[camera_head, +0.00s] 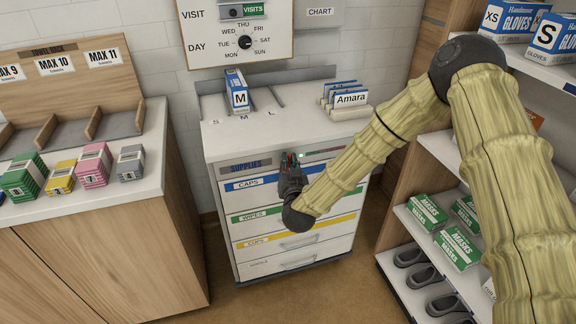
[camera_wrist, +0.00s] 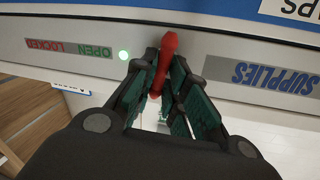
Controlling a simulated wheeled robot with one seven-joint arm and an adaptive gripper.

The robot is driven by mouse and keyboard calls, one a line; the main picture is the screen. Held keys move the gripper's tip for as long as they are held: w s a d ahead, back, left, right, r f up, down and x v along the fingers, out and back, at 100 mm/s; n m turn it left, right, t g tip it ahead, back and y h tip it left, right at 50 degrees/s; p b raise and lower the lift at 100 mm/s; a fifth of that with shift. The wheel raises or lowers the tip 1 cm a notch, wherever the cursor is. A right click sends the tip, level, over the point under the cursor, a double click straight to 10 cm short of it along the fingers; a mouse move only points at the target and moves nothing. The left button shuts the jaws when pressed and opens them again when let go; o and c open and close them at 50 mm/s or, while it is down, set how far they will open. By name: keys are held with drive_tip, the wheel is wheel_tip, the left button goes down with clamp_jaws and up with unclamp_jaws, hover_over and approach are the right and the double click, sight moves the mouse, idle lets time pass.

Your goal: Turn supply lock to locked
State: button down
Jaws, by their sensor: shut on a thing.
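The supply lock's red handle (camera_wrist: 165,62) stands between my gripper's fingertips (camera_wrist: 160,75) in the wrist view, and my gripper is shut on it. The handle runs nearly upright in that view, tilted slightly. A red LOCKED label (camera_wrist: 42,46) and a green OPEN label (camera_wrist: 94,51) sit to the left on the same panel, upside down. A lit green light (camera_wrist: 124,56) is beside OPEN. In the head view my gripper (camera_head: 290,164) is at the top front of the supply cabinet (camera_head: 215,147) and hides most of the lock.
Below the lock are drawers labelled CAPS (camera_head: 248,184), WIPES (camera_head: 253,215) and CUPS (camera_head: 256,239). An M box (camera_head: 238,98) and an Amara card (camera_head: 351,98) stand on the cabinet top. A towel counter (camera_head: 140,185) is at left; shelves with MASKS boxes (camera_head: 427,211) are at right.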

drive_tip(key=shift+w+d+f+m+g+y+b, duration=0.1)
drive_tip(key=shift+d+f+m+g+y+b, duration=0.25)
drive_tip(key=shift+m+b, duration=1.45)
drive_tip(key=shift+d+f+m+g+y+b, duration=0.1)
drive_tip(key=shift+m+g+y+b, duration=0.65)
drive_tip(key=shift+m, duration=2)
drive_tip(key=shift+w+d+f+m+g+y+b, duration=0.15)
drive_tip(key=shift+d+m+g+y+b, duration=0.1)
drive_tip(key=shift+m+b, duration=1.65)
drive_tip(key=shift+s+m, duration=0.15)
drive_tip(key=shift+m, duration=0.3)
drive_tip(key=c, duration=1.5)
unclamp_jaws()
drive_tip(key=shift+p, duration=0.3)
drive_tip(key=shift+a+r, duration=0.1)
drive_tip(key=shift+r, duration=0.05)
drive_tip(key=v, duration=1.2)
drive_tip(key=shift+f, duration=0.2)
